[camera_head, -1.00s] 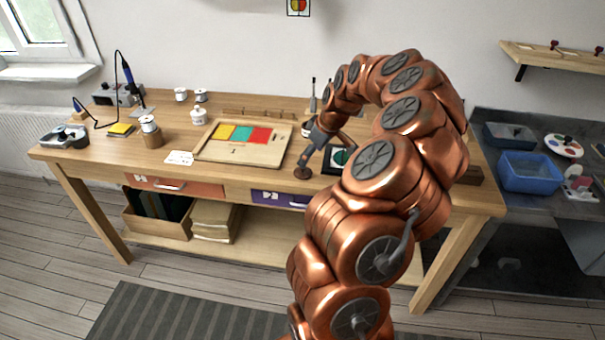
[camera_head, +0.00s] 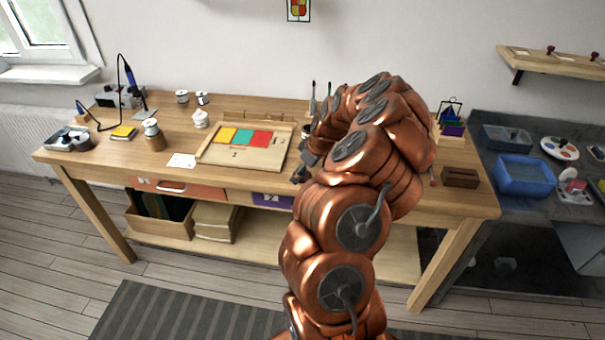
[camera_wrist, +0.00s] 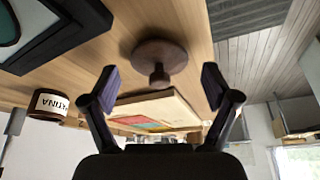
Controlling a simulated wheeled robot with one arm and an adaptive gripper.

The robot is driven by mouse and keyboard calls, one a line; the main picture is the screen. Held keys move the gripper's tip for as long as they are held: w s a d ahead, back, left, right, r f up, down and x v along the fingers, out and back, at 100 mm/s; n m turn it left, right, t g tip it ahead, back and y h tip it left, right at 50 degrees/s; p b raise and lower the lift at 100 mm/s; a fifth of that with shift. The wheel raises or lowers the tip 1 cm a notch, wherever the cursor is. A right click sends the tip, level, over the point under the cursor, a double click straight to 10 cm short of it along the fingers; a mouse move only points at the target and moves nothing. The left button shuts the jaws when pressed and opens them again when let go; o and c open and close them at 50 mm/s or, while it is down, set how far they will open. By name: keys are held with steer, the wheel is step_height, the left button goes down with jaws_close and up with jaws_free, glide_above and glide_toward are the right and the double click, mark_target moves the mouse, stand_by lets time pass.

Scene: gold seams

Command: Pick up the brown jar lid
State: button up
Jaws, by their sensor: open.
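The brown jar lid (camera_wrist: 160,57) is a dark round disc with a knob, lying on the wooden bench in the wrist view, where the picture is upside down. My gripper (camera_wrist: 160,84) is open, with one finger to each side of the knob in the picture and nothing between the pads. The lid looks a little beyond the fingertips; I cannot tell the exact gap. In the head view my gripper (camera_head: 302,170) is over the bench's front edge, and the lid is hidden there by my gripper and arm.
A wooden board with yellow, teal and red panes (camera_head: 272,160) lies left of my gripper. In the wrist view a jar labelled PATINA (camera_wrist: 46,106) and a dark-framed piece (camera_wrist: 75,45) are on the left. A small brown block (camera_head: 460,178) sits at the bench's right.

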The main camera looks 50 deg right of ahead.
steer(key=shift+f, duration=0.1)
steer(key=c, duration=1)
steer(key=shift+c, duration=0.2)
steer(key=shift+w+r+b, duration=0.1)
steer(key=shift+r+b, duration=0.9)
steer(key=shift+r, duration=0.8)
steer(key=s+a+r+b, duration=0.2)
steer(key=s+a+b, duration=0.3)
steer(key=s+a, duration=0.6)
steer(key=shift+a+r+b, duration=0.25)
steer(key=shift+a+b, duration=0.05)
steer(key=shift+a, duration=0.05)
